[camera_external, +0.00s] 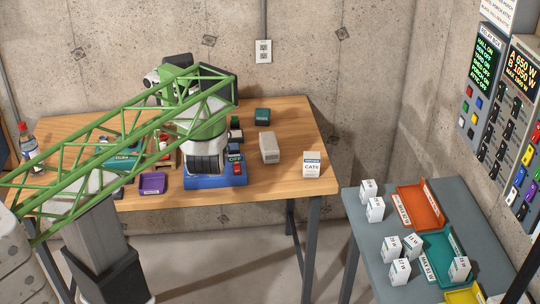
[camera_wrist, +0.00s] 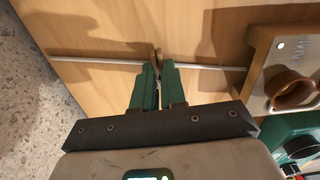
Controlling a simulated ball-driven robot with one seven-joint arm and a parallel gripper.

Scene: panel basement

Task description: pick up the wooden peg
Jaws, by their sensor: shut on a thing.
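In the wrist view my gripper (camera_wrist: 158,68) points away from the camera over the wooden table top. Its two green fingers are close together, shut on a small brown piece, the wooden peg (camera_wrist: 157,52), at their tips. Most of the peg is hidden by the fingers. Whether it touches the table is hard to tell. In the external view my green lattice arm reaches over the table, and the fingers and peg cannot be made out there.
A wooden-edged block with a metal plate (camera_wrist: 302,52) and a brown round fitting (camera_wrist: 291,91) lies right of my gripper. A thin pale strip (camera_wrist: 100,60) crosses the table. A purple tray (camera_external: 152,184), blue-based device (camera_external: 217,180) and white carton (camera_external: 312,165) stand on the wooden table (camera_external: 290,120).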

